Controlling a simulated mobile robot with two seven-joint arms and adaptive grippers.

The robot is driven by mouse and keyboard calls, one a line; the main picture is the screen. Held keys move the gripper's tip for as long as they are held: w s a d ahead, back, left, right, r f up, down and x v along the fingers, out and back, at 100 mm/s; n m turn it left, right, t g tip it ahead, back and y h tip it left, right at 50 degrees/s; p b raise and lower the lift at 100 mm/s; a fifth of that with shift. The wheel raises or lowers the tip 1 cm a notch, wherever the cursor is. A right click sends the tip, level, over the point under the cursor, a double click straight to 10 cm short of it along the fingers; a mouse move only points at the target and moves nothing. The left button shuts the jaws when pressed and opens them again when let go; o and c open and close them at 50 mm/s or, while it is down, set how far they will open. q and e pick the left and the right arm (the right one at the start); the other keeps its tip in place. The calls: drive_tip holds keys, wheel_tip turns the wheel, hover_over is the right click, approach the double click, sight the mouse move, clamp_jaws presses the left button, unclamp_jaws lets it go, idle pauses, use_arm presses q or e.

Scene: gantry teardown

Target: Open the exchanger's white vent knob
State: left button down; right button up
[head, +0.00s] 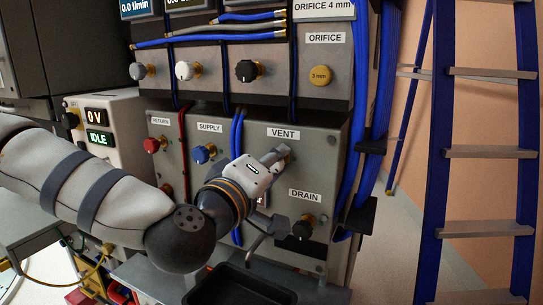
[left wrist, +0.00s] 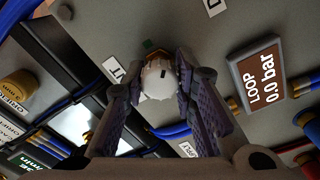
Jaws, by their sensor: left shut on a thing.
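The white vent knob (left wrist: 158,82) is between the fingers of my left gripper (left wrist: 157,72) in the left wrist view. The fingers are shut on it, one on each side. In the head view my left gripper (head: 281,155) reaches the panel just under the VENT label (head: 283,133), and its fingers hide most of the knob. My right gripper is not in view.
The black DRAIN knob (head: 302,228) is below right of VENT. A blue SUPPLY knob (head: 204,153) and a red RETURN knob (head: 154,145) are to the left. The loop display (left wrist: 262,76) reads 0.0 bar. A black tray (head: 240,288) is below. A blue ladder (head: 490,153) stands right.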

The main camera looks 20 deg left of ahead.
use_arm(q)
drive_tip(key=n+p, duration=0.1)
drive_tip(key=n, duration=0.3)
drive_tip(key=shift+r+n, duration=0.15)
drive_tip(key=shift+n, duration=0.15)
drive_tip(key=shift+n+p, duration=0.35)
drive_tip(key=shift+n, duration=1.65)
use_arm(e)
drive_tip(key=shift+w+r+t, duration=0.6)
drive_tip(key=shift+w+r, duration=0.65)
use_arm(q)
drive_tip(key=shift+n, duration=0.3)
drive_tip(key=c, duration=1.3)
unclamp_jaws()
drive_tip(key=shift+w+f, duration=0.1)
drive_tip(key=shift+f, duration=0.1)
